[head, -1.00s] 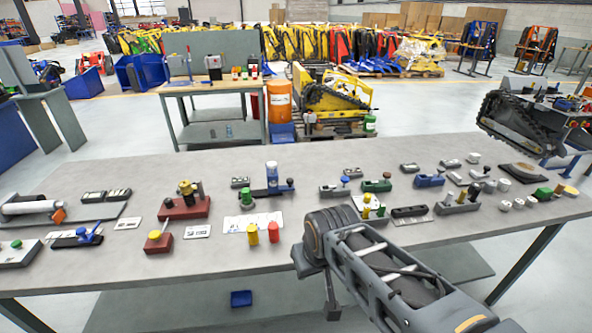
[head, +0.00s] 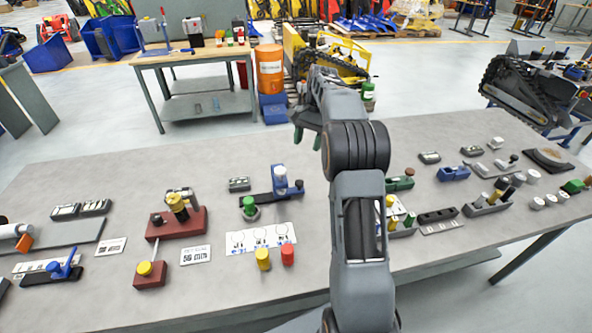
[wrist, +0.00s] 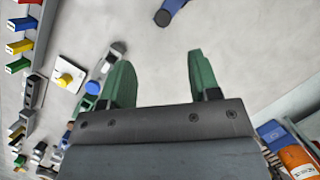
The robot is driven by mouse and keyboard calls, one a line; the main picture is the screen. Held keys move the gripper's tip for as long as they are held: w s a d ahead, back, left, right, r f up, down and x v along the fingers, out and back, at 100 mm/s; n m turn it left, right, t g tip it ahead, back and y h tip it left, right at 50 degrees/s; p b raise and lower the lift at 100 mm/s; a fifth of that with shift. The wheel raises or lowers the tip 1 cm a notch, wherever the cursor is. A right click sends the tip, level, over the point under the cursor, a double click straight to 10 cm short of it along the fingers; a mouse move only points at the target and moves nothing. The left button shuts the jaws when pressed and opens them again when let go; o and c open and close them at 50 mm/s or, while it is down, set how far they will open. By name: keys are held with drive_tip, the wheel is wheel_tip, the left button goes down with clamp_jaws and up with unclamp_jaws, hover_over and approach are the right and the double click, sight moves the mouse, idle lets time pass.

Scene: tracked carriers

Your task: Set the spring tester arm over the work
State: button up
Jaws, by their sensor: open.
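The likely spring tester is a blue post (head: 280,179) on a dark base, mid-table. Its short blue arm ends in a dark knob (head: 299,186) and points right, away from a green cylinder (head: 249,206) on a round base at the front left. I take the green cylinder to be the work. In the wrist view, a blue piece with a dark knob (wrist: 162,18) shows at the top edge, probably this arm. My gripper (head: 307,128) is beyond the tester, above the table's back edge. Its green fingers (wrist: 162,80) are apart with nothing between them.
A picture card (head: 261,239) with a yellow and a red cylinder (head: 287,255) lies in front. A red fixture (head: 177,223) stands left. Several small fixtures crowd the right, partly behind my arm. An orange barrel (head: 270,69) stands behind the table.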

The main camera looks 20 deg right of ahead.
sight(300, 181)
drive_tip(key=shift+m, duration=0.3)
drive_tip(key=x, duration=0.9)
drive_tip(key=w+d+x, duration=0.1)
drive_tip(key=x, duration=0.3)
drive_tip(key=shift+a+f, duration=0.1)
drive_tip(key=shift+f, duration=0.55)
clamp_jaws()
